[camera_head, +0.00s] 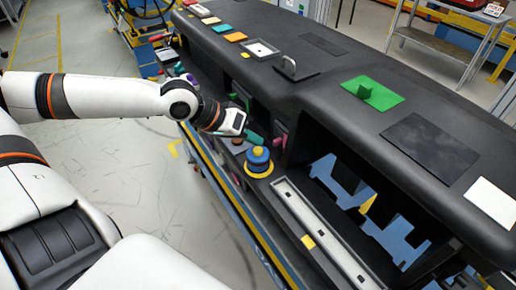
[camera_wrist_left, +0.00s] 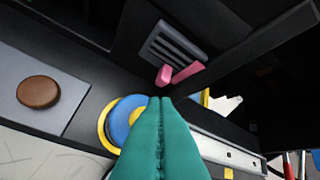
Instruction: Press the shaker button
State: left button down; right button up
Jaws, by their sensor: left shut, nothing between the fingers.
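A round stacked knob, blue with yellow (camera_head: 258,162), stands on the front ledge of the dashboard module. In the left wrist view the blue and yellow knob (camera_wrist_left: 122,112) is partly hidden behind my fingers. A brown round button (camera_wrist_left: 38,92) sits on a grey plate left of it. I cannot tell by any label which is the shaker button. My left gripper (camera_head: 254,138) has teal fingers, shut and empty, just above and behind the blue knob in the head view. The fingers also show in the left wrist view (camera_wrist_left: 160,104); contact cannot be told. My right gripper is out of view.
A pink lever (camera_wrist_left: 180,73) below a grey vent (camera_wrist_left: 174,46) is close to the fingertips. A long grey tray (camera_head: 318,232) lies right of the knob. The black dashboard top (camera_head: 320,85) overhangs the ledge and carries a green block (camera_head: 372,92). Floor at left is clear.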

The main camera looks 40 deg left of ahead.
pick_arm(q)
jog(key=shift+f, duration=0.15)
jog(key=shift+f+b, duration=0.3)
jog(key=shift+b, duration=0.15)
jog(key=shift+f+b, duration=0.4)
dwell(0.7)
dwell(0.3)
jog(key=shift+r+p, duration=0.7)
jog(key=shift+r, duration=0.1)
notch_tip(320, 180, up, 5)
jog(key=p, duration=0.4)
jog(key=shift+p, duration=0.3)
